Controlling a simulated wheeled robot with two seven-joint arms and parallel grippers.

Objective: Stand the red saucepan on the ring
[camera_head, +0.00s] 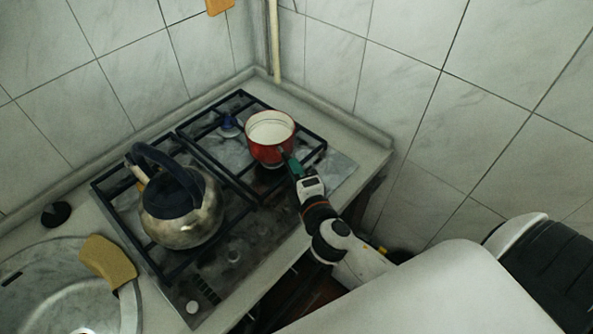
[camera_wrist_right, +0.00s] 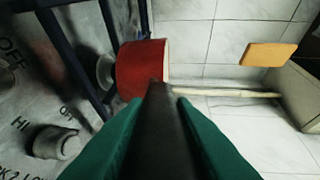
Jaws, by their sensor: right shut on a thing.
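The red saucepan (camera_head: 268,150), white inside, is over the right-hand part of the black hob grate (camera_head: 150,251). It is upright or nearly so. I cannot tell whether its base touches the grate. In the right wrist view the red pan (camera_wrist_right: 142,66) shows ahead, close to the dark grate bars (camera_wrist_right: 72,60), with its dark handle (camera_wrist_right: 160,125) running between the green fingers. My right gripper (camera_head: 293,165) is shut on this handle, on the near side of the pan. A burner (camera_wrist_right: 106,70) shows partly behind the pan. My left gripper is not in view.
A steel kettle (camera_head: 180,215) with a dark handle stands on the left part of the hob. A sponge (camera_head: 108,261) lies by the sink (camera_head: 50,290), with a black round thing (camera_head: 56,213) behind. Tiled walls close off the back and right.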

